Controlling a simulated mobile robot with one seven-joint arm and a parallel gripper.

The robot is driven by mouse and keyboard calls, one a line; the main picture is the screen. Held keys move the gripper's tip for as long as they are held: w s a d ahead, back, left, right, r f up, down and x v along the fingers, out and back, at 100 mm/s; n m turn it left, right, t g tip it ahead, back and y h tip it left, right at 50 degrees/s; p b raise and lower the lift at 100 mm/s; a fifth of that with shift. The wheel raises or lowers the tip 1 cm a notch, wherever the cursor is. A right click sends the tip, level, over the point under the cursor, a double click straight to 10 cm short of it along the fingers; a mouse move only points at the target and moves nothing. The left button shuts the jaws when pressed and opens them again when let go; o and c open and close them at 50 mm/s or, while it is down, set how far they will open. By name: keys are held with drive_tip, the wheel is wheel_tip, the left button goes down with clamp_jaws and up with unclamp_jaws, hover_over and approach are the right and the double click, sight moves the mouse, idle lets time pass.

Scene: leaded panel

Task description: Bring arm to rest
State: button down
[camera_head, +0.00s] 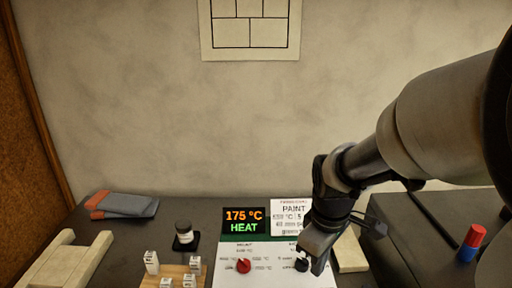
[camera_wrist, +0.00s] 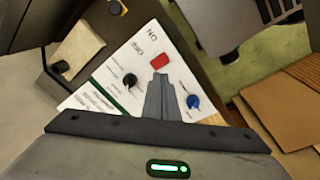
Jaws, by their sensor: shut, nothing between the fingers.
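My gripper (camera_head: 318,266) hangs from my arm on the right of the head view, fingers pointing down over the right part of a white control panel (camera_head: 262,279). Its fingers are shut and empty. In the wrist view the closed fingers (camera_wrist: 160,82) overlap the panel (camera_wrist: 110,73), between a black knob (camera_wrist: 130,80) and a blue knob (camera_wrist: 193,102). A red control (camera_wrist: 159,61) shows just beyond the tips. I cannot tell the gap between the fingertips and the panel.
Labelled white blocks (camera_head: 152,262), a dark-bodied jar (camera_head: 183,230) and a folded grey cloth (camera_head: 130,206) are left. A red and blue cylinder (camera_head: 471,243) stands right.

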drive_tip(key=s+r+m+t, duration=0.2)
drive_tip(key=s+r+m, duration=0.2)
drive_tip(key=r, duration=0.3)
drive_tip(key=s+r+m+t+p, duration=0.1)
drive_tip(key=s+r+m+t, duration=0.1)
drive_tip(key=s+r+m, duration=0.3)
drive_tip(key=v, duration=0.2)
drive_tip(key=shift+r, duration=0.4)
